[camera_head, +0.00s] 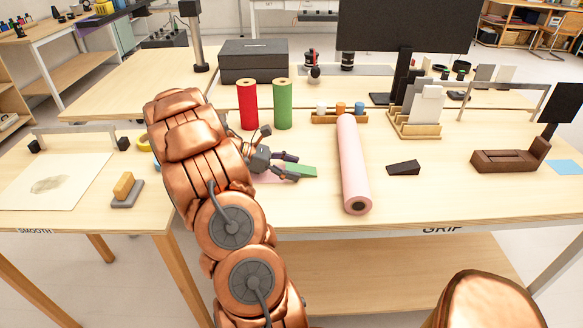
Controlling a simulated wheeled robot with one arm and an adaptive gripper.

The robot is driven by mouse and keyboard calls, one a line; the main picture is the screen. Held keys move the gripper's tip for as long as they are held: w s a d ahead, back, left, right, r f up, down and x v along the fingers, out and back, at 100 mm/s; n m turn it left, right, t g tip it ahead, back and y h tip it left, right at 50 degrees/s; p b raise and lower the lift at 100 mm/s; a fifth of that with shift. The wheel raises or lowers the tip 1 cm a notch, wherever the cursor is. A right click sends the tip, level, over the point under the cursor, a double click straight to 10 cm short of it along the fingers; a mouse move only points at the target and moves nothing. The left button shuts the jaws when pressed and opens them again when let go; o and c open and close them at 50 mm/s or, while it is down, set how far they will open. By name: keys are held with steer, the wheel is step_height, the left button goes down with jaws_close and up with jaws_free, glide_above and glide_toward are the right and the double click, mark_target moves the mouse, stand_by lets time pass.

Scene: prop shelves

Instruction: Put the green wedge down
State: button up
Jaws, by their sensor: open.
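The green wedge (301,171) lies low over the light wooden table (300,208), at the right tip of my gripper. A pink sheet or pad (268,178) shows partly beneath and left of the wedge. My gripper (289,165) is open, with its dark fingers beside the wedge's left end. I cannot tell whether a finger still touches the wedge. My copper arm hides the table to the left of the gripper.
A pink roll (354,168) lies right of the wedge, with a black wedge (404,167) beyond it. Red (247,105) and green (283,104) cylinders stand behind my gripper. A brown wooden holder (508,157) sits at the right. The table's front edge is near.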

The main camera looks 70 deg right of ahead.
steer(key=shift+r, duration=0.1)
steer(key=shift+w+a+r, duration=0.1)
steer(key=shift+w, duration=0.15)
steer(key=v, duration=1.1)
steer(key=shift+w+a+r, duration=0.2)
steer(key=shift+a+r, duration=0.1)
steer(key=shift+a, duration=0.1)
steer(key=a, duration=0.2)
steer(key=a+r+t, duration=0.1)
steer(key=a, duration=0.2)
steer(key=a+r+t, duration=0.1)
steer(key=a, duration=0.1)
steer(key=shift+a+m, duration=0.15)
steer(key=shift+m, duration=0.25)
steer(key=s+a+f+m+t+y, duration=0.1)
steer(key=s+a, duration=0.3)
steer(key=a, duration=0.8)
steer(key=s+a+f+m+t+y, duration=0.1)
steer(key=s+a+t, duration=0.3)
steer(key=a, duration=0.8)
steer(key=s+a+f+m+t+y, duration=0.1)
steer(key=s+a, duration=0.5)
steer(key=a, duration=0.6)
steer(key=m+t+y, duration=0.1)
steer(key=y, duration=0.1)
steer(key=shift+a+t+y, duration=0.15)
steer(key=shift+t+y, duration=0.15)
steer(key=shift+t, duration=0.1)
steer(key=shift+s+f, duration=0.1)
steer(key=shift+s, duration=0.05)
